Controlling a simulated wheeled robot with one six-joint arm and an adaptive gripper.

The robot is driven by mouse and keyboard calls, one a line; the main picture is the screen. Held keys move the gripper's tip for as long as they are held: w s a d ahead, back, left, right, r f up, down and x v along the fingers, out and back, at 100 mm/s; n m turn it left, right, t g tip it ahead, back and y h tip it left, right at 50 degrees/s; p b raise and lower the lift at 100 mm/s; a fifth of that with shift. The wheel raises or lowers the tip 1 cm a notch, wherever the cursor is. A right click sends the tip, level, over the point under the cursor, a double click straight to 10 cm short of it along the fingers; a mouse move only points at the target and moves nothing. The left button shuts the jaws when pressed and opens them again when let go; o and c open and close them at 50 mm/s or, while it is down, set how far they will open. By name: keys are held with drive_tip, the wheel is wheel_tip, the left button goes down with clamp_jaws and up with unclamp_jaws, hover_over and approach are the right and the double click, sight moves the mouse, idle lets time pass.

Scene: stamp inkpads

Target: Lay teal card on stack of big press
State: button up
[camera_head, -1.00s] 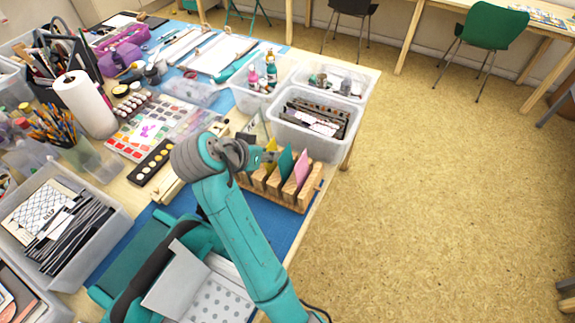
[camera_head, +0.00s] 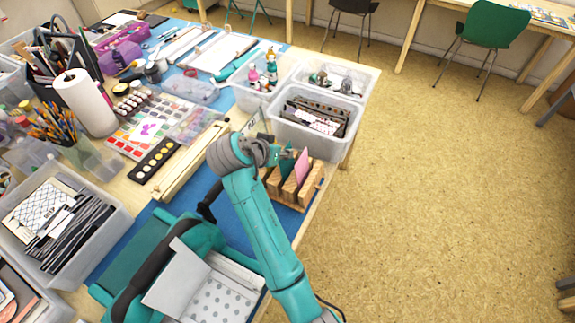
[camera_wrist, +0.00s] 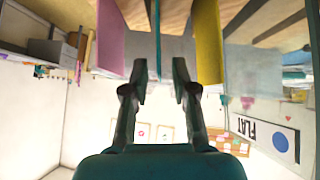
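A wooden slotted rack (camera_head: 309,190) near the table's right edge holds upright cards. The pink card (camera_head: 302,166) stands at its right. The teal card (camera_head: 286,161) is left of it, partly covered by my gripper (camera_head: 277,152). In the wrist view, my gripper (camera_wrist: 160,68) is open. The teal card shows there as a thin edge-on strip (camera_wrist: 157,25) between the fingers, with the pink card (camera_wrist: 110,38) to the left and the yellow card (camera_wrist: 208,42) to the right. The big press (camera_head: 135,250), teal and black, stands at the lower left with a dotted light sheet (camera_head: 215,302) on it.
Clear bins (camera_head: 318,143) stand behind the rack. A bin of papers (camera_head: 65,225) stands left of the press. A blue mat (camera_head: 240,220) lies between press and rack.

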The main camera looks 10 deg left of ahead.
clamp_jaws()
wheel_tip(320, 180, up, 7)
drive_tip(key=a, duration=0.1)
drive_tip(key=shift+w+r, duration=0.2)
idle(0.8)
drive_tip(key=shift+a, duration=0.1)
